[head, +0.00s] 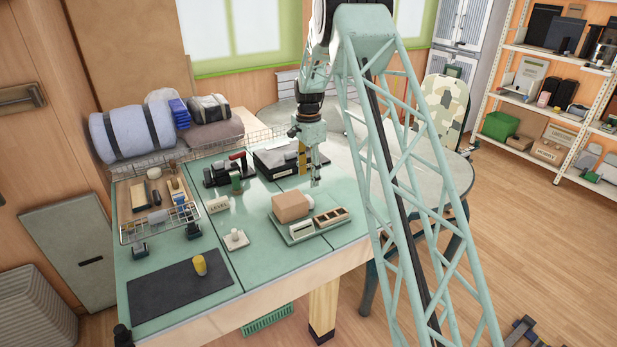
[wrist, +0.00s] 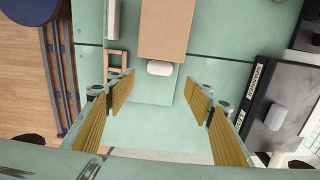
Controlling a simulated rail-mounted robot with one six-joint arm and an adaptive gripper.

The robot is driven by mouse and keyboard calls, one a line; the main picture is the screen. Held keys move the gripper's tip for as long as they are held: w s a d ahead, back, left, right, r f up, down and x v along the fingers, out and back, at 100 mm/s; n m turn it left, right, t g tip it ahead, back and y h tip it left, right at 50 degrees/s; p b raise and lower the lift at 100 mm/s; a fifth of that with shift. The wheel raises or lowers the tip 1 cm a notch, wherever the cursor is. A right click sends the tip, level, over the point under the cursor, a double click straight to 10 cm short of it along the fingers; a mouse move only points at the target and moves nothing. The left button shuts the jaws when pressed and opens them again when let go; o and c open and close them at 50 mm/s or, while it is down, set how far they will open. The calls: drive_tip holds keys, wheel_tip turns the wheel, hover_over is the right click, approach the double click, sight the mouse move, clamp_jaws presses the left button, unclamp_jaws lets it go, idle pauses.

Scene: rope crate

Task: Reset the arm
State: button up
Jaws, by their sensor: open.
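My gripper (head: 309,170) hangs over the back right of the green worktable (head: 265,268) in the head view, fingers pointing down. In the wrist view my gripper (wrist: 160,95) is open, with its yellow-padded fingers wide apart and nothing between them. Below it lie a tan block (wrist: 168,28) and a small white piece beside the block's end. In the head view the tan block (head: 290,206) sits on a pale tray with a compartmented wooden piece (head: 331,217) next to it.
A wire basket (head: 129,228) with tools is at the left, with a blue roll (head: 131,133) behind. A dark mat (head: 178,288) with a yellow cylinder (head: 200,264) lies at the front left. A black box (head: 281,160) is near my gripper. The front right tabletop is clear.

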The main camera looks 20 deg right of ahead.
idle(0.4)
drive_tip(key=s+a+r+n, duration=0.1)
drive_tip(key=s+a+r, duration=0.25)
drive_tip(key=r, duration=0.35)
drive_tip(key=s+a+r+n+t, duration=0.1)
drive_tip(key=s+a+r+n, duration=0.1)
drive_tip(key=s+r, duration=0.3)
drive_tip(key=s+a+r+n, duration=0.1)
drive_tip(key=s+a+r, duration=0.2)
drive_tip(key=r, duration=0.5)
drive_tip(key=s+a+r+n+t+b, duration=0.15)
drive_tip(key=s+a+r+n, duration=0.35)
drive_tip(key=s+r, duration=0.8)
drive_tip(key=s+a+r+n+b, duration=0.1)
drive_tip(key=s+a+r+n, duration=0.15)
drive_tip(key=s, duration=0.85)
drive_tip(key=s+a+r+n, duration=0.1)
drive_tip(key=s+a, duration=0.3)
drive_tip(key=s, duration=0.6)
drive_tip(key=s+a+f+n, duration=0.1)
drive_tip(key=s+f+n, duration=0.1)
drive_tip(key=s, duration=0.7)
drive_tip(key=s+a+f+n+t, duration=0.1)
drive_tip(key=s+a+f+n, duration=0.1)
drive_tip(key=s, duration=0.8)
drive_tip(key=shift+f+n+b, duration=0.3)
drive_tip(key=shift+n+b, duration=0.05)
drive_tip(key=shift+b, duration=0.1)
